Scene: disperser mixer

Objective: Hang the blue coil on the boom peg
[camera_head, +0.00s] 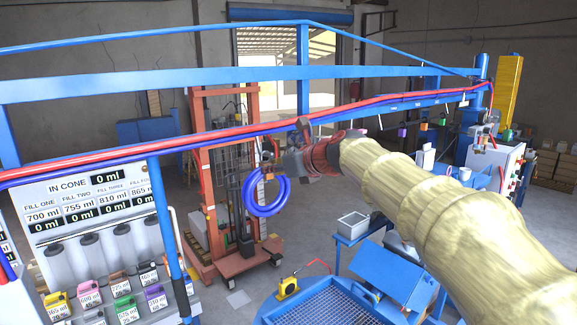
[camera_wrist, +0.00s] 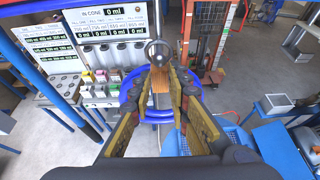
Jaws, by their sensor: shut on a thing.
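The blue coil (camera_head: 285,192) hangs as a ring of several loops below my gripper (camera_head: 273,163) in the head view, clear of the floor. In the wrist view the blue coil (camera_wrist: 129,88) curves out on both sides of the fingers. My gripper (camera_wrist: 163,100) is shut on it at an orange-brown band (camera_wrist: 161,88) between the fingertips. A round-ended metal peg (camera_wrist: 158,52) shows just beyond the fingertips. I cannot tell whether the coil touches it. In the head view the peg is not clearly visible.
The blue boom (camera_head: 120,150) with a red hose runs across the head view, close to my gripper. A dispenser panel (camera_head: 90,205) with several coloured containers stands at left. An orange lift frame (camera_head: 205,190) stands behind the coil. A blue grated table (camera_head: 330,305) lies below.

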